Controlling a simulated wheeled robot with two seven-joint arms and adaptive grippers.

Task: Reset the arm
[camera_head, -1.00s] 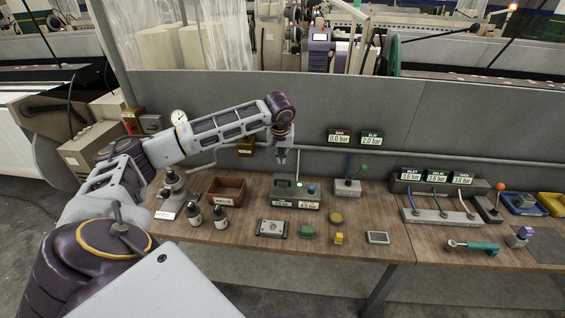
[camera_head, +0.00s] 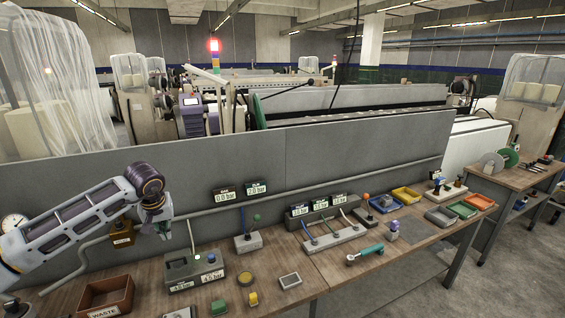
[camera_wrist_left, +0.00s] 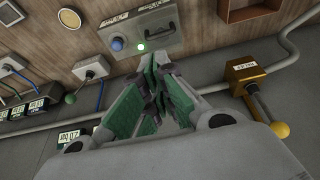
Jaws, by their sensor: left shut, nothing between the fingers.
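My left arm comes in from the left in the head view, and its gripper (camera_head: 163,229) hangs above the back of the workbench (camera_head: 335,268), near the grey panel. In the left wrist view the gripper's green-padded fingers (camera_wrist_left: 152,88) are together with nothing between them. A grey test box (camera_head: 196,269) with a lit green lamp and a blue knob stands on the bench just right of and below the gripper. The box also shows in the left wrist view (camera_wrist_left: 150,38), beyond the fingertips. My right gripper is not in view.
A waste bin (camera_head: 106,296) sits at the bench's left. A brass valve (camera_head: 121,232) and a pipe (camera_head: 290,199) run along the grey panel (camera_head: 240,165) behind. A lever block (camera_head: 248,243), a manifold (camera_head: 333,238), a teal-handled tool (camera_head: 365,254) and trays (camera_head: 441,217) lie to the right.

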